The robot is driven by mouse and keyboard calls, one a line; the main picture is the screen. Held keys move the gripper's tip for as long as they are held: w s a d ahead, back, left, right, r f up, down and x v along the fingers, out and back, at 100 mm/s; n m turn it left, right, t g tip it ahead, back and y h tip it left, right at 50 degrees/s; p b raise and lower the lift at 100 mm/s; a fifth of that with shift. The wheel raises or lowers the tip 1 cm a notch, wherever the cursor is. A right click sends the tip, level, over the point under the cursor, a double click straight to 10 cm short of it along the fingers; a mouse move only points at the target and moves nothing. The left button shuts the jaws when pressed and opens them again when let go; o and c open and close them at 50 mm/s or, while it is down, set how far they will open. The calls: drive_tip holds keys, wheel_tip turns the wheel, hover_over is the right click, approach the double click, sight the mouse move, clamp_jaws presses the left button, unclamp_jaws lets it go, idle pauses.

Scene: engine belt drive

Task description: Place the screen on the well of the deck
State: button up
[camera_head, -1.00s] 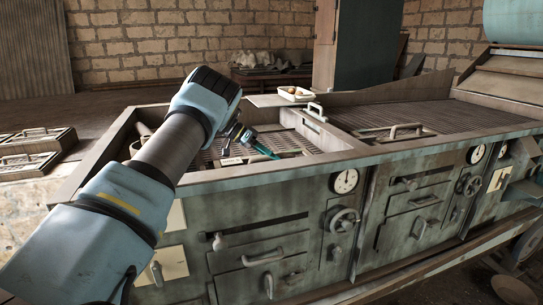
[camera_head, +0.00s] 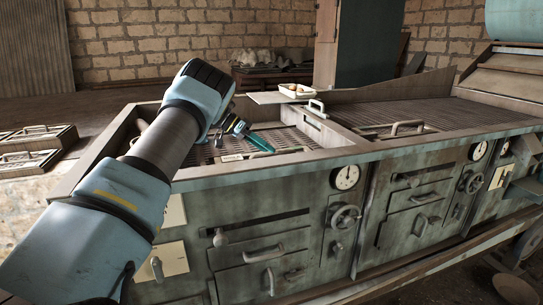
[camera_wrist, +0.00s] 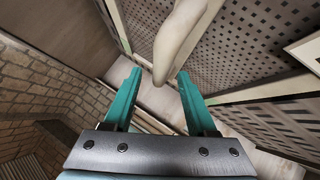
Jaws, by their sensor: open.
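The deck (camera_head: 245,181) is a worn grey-green metal bench with an open well (camera_head: 122,150) at its left end. A dark perforated screen (camera_head: 290,136) shows inside the well; I cannot tell if it lies flat or fully seated. My gripper (camera_head: 248,140) is over the well, its teal fingers angled down to the right. In the wrist view my gripper (camera_wrist: 158,88) is open. A pale curved handle (camera_wrist: 175,45) comes down between the fingertips, with perforated sheet (camera_wrist: 230,45) behind it. I cannot tell whether the fingers touch it. My arm hides the well's left part.
A ribbed panel (camera_head: 430,112) with pale handles (camera_head: 407,127) covers the deck's right part. A small tray (camera_head: 296,91) stands on the back edge. Two handled panels (camera_head: 35,140) lie on a ledge at the left. Dials, drawers and levers line the front.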

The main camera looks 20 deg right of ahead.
drive_tip(key=b+v, duration=0.2)
drive_tip(key=v, duration=0.7)
